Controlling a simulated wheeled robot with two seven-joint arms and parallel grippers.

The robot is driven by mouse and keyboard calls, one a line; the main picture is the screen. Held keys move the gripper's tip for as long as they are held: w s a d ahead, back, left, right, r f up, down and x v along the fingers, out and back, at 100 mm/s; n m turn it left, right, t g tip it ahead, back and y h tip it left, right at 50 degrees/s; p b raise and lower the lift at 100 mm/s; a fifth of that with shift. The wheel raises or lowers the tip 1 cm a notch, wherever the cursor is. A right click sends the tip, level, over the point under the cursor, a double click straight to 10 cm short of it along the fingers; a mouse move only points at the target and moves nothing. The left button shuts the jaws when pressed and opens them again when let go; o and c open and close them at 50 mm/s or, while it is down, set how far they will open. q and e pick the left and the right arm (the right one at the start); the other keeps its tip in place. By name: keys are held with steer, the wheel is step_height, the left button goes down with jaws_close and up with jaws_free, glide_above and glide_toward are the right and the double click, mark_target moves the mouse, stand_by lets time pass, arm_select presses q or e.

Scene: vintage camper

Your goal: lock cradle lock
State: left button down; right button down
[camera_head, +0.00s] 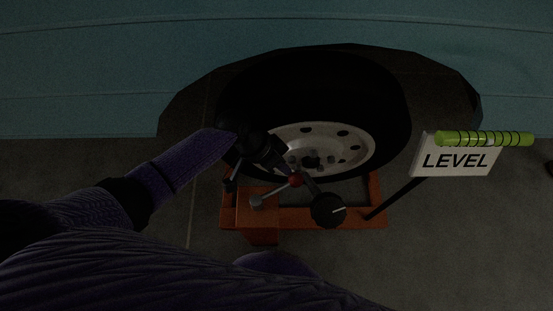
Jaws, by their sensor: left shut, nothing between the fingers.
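An orange cradle (240,215) sits on the ground under the camper wheel (311,115). On its front side is a lever with a red ball (295,180) and a grey-tipped rod (258,201). A black round dial (328,211) with a white mark is at its right. Which of these is the cradle lock is not certain. My left gripper (274,158) is shut and empty, in front of the wheel's lower left and just above and left of the red ball. The dark picture hides whether it touches the lever. My right gripper is not in view.
A white LEVEL sign (458,160) with a green level tube (484,139) stands at the right on a black post. The teal camper side (90,70) spans the back. The dark floor (440,240) is clear at the front right.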

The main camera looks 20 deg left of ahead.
arm_select(q)
steer(key=shift+s+d+m+g, duration=0.4)
steer(key=shift+d+m+g, duration=0.3)
steer(key=shift+m, duration=0.3)
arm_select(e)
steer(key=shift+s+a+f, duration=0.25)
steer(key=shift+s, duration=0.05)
arm_select(q)
steer(key=shift+d, duration=0.1)
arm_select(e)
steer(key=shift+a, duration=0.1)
